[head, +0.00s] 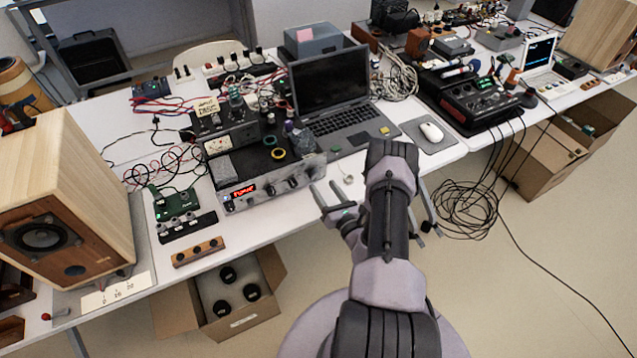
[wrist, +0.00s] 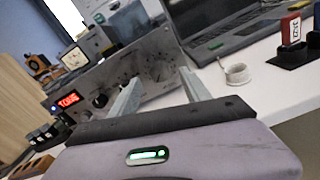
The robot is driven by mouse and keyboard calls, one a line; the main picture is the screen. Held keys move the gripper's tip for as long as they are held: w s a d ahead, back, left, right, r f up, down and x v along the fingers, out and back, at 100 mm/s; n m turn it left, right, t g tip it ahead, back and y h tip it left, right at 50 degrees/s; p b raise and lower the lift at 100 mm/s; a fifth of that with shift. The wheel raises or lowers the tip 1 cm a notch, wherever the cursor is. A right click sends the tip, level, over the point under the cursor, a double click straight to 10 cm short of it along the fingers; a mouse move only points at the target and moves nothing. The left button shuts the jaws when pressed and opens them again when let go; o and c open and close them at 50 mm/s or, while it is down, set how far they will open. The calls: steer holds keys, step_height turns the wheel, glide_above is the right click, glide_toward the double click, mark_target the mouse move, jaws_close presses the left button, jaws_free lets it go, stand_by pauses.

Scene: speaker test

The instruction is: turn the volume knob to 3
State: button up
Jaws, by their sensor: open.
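A silver amplifier (head: 235,203) with a red lit display stands near the front edge of the table. Its front panel carries several dark knobs, one of them near the panel's right end (head: 313,172). In the wrist view the panel (wrist: 105,80) is tilted, and a round knob (wrist: 160,70) shows between my fingers. I cannot read the knob labels or settings, or tell which is the volume knob. My gripper (head: 327,193) is open and empty, in front of the amplifier's right end. In the wrist view its two fingers (wrist: 158,92) are spread apart and point toward the panel.
A laptop (head: 345,115) stands behind right of the amplifier. A small white ring-shaped thing (wrist: 237,73) lies right of my gripper. A wooden speaker (head: 70,200) and a small green board (head: 176,203) are to the left. An open carton (head: 190,315) stands below the table edge.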

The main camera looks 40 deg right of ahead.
mark_target(317, 178)
steer(key=x, duration=0.4)
steer(key=shift+w+b, duration=0.3)
jaws_close()
steer(key=shift+m, duration=0.3)
steer(key=m+b, duration=0.1)
steer(key=m, duration=0.1)
steer(key=shift+f+m+b, duration=0.1)
steer(key=shift+m+b, duration=0.2)
steer(key=shift+m, duration=0.1)
steer(key=m+b, duration=0.1)
steer(key=m, duration=0.3)
steer(key=shift+m, duration=0.3)
steer(key=m+b, duration=0.1)
steer(key=m, duration=0.3)
steer(key=shift+d, duration=0.1)
steer(key=shift+f+m+b, duration=0.1)
steer(key=shift+m+b, duration=0.2)
steer(key=shift+m, duration=1.7)
